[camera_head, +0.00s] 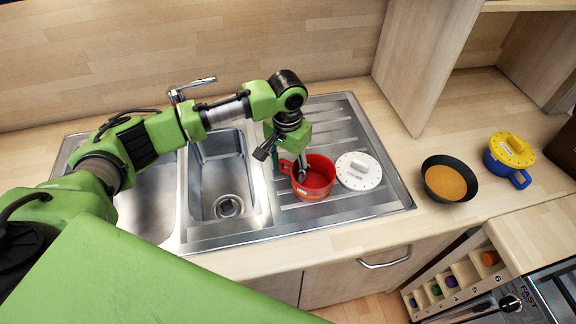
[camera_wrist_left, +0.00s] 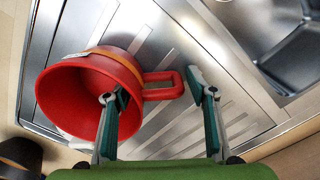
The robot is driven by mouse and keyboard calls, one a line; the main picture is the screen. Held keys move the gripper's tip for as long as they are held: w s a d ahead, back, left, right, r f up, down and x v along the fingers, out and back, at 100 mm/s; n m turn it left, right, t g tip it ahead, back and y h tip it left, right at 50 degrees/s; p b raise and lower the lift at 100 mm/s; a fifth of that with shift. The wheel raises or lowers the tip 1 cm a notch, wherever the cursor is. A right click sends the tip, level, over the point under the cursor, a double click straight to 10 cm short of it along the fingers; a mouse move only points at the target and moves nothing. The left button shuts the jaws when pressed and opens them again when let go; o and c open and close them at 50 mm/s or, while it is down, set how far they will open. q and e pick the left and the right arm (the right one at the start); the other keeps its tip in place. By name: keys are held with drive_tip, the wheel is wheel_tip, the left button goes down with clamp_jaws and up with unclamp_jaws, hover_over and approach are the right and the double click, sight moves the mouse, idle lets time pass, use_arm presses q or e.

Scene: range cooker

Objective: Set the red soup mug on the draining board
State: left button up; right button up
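The red soup mug (camera_head: 316,184) stands upright on the ridged draining board (camera_head: 341,118) of the steel sink unit. Its handle points left, toward the sink bowl. My left gripper (camera_head: 289,172) is at the handle side of the mug with its fingers apart. In the left wrist view the mug (camera_wrist_left: 68,98) lies at the left and its handle extends between the two open fingers (camera_wrist_left: 160,95). One finger overlaps the mug's opening and the other is beyond the handle; contact is unclear. My right gripper is not in view.
A white lid (camera_head: 358,172) lies on the draining board right of the mug. A black bowl with orange contents (camera_head: 446,183) and a blue pot with a yellow lid (camera_head: 507,160) stand on the counter farther right. The sink bowl (camera_head: 219,172) is left, with a tap (camera_head: 190,88) behind.

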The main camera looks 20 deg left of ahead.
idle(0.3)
use_arm(q)
wheel_tip(320, 180, up, 11)
drive_tip(key=b, duration=0.2)
drive_tip(key=shift+b, duration=0.4)
drive_tip(key=shift+r, duration=0.7)
